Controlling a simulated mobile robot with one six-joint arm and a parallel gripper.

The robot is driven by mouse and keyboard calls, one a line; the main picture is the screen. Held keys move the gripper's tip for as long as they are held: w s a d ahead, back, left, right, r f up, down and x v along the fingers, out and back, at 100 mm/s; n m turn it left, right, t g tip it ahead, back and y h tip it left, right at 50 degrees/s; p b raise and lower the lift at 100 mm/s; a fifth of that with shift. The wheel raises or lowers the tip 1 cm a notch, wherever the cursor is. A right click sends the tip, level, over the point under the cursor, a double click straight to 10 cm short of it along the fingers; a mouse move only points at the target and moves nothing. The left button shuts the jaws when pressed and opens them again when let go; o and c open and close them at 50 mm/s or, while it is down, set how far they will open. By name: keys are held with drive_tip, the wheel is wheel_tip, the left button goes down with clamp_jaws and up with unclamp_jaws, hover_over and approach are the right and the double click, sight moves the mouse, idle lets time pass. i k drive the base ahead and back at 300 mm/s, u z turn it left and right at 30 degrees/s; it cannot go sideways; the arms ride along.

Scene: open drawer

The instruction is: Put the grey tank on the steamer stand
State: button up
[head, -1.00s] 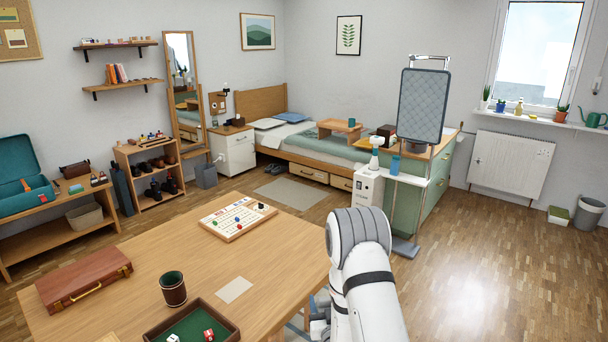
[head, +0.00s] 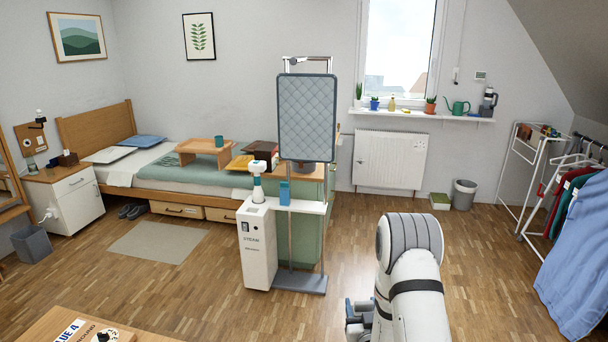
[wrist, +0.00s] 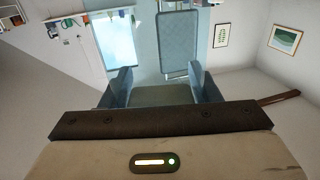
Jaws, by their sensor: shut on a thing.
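My gripper (wrist: 160,82) shows in the wrist view with its two fingers apart, on either side of a dull grey thing (wrist: 160,95) that looks like the grey tank; its far side is hidden. In the head view the gripper (head: 358,316) is low, left of my white arm, and partly hidden by it. The steamer stand (head: 304,283) stands ahead, left of my arm. It has a grey base, upright poles and a quilted grey pad (head: 307,118), also seen in the wrist view (wrist: 177,45). A white steam unit (head: 258,250) stands beside it. The gripper is apart from the stand.
A green cabinet (head: 311,240) stands behind the stand. A table corner (head: 60,325) is at the lower left. A bed (head: 180,185) lies at the back left. A clothes rail with garments (head: 580,250) is at the right. The wooden floor before the stand is clear.

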sight(310, 205)
drive_tip(key=z, duration=0.2)
drive_tip(key=i, duration=1.25)
drive_tip(key=u, duration=0.35)
drive_tip(key=i, duration=1.8)
drive_tip(key=u, duration=0.55)
